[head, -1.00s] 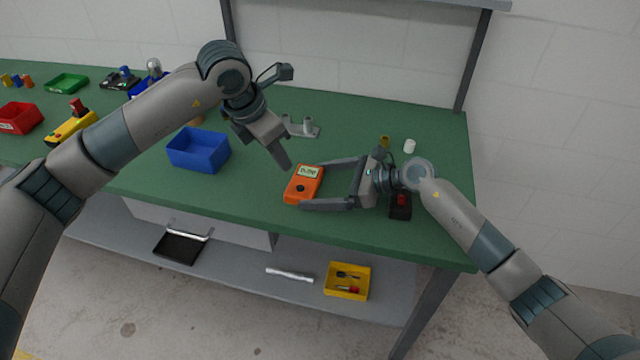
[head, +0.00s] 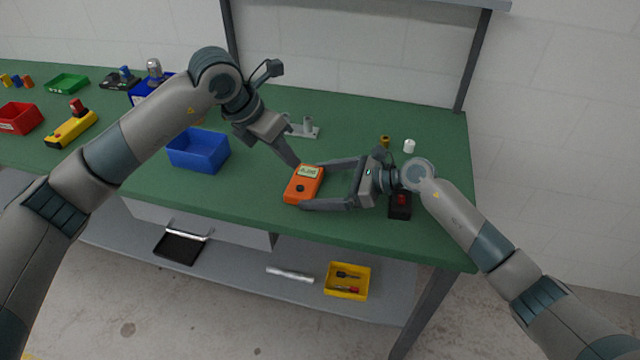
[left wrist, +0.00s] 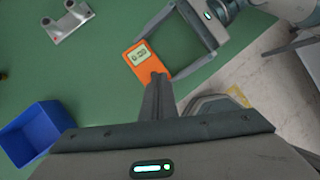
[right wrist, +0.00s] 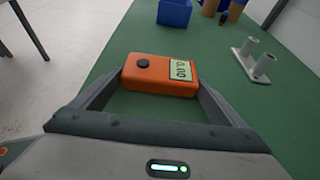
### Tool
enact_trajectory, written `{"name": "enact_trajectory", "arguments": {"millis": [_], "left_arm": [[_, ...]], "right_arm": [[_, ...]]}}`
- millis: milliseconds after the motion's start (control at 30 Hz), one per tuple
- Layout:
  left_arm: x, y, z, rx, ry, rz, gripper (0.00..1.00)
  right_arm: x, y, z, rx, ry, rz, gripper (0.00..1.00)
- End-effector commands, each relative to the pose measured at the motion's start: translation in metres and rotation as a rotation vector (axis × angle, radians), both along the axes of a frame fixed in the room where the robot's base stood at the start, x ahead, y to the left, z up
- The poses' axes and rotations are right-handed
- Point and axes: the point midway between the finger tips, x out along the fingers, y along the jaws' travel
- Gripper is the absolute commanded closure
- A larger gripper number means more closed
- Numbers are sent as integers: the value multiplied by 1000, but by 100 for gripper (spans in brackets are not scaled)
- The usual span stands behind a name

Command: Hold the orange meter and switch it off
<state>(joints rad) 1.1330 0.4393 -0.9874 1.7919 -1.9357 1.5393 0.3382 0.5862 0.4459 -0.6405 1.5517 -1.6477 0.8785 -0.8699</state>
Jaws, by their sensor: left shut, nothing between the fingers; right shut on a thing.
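The orange meter (head: 304,186) lies on the green table near its front edge, with a lit display and a dark round knob. In the right wrist view the meter (right wrist: 150,80) sits between my right gripper's fingertips, its display showing digits. My right gripper (head: 306,184) is shut on the meter's two ends.
A blue bin (head: 198,151) stands left of the meter. A grey fixture with posts (head: 302,129) is behind it. A black box with a red button (head: 401,205) stands under my right wrist. A white cylinder (head: 409,146) is at the back right.

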Motion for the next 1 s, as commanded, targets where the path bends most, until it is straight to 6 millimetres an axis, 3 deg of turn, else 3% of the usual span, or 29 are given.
{"name": "enact_trajectory", "arguments": {"millis": [400, 1000], "left_arm": [[14, -10, 12, -385, 121, 313, 100], [17, -8, 11, -421, 135, 347, 100]], "right_arm": [[0, 0, 1, 1, 0, 0, 34], [0, 0, 1, 1, 0, 0, 34]]}}
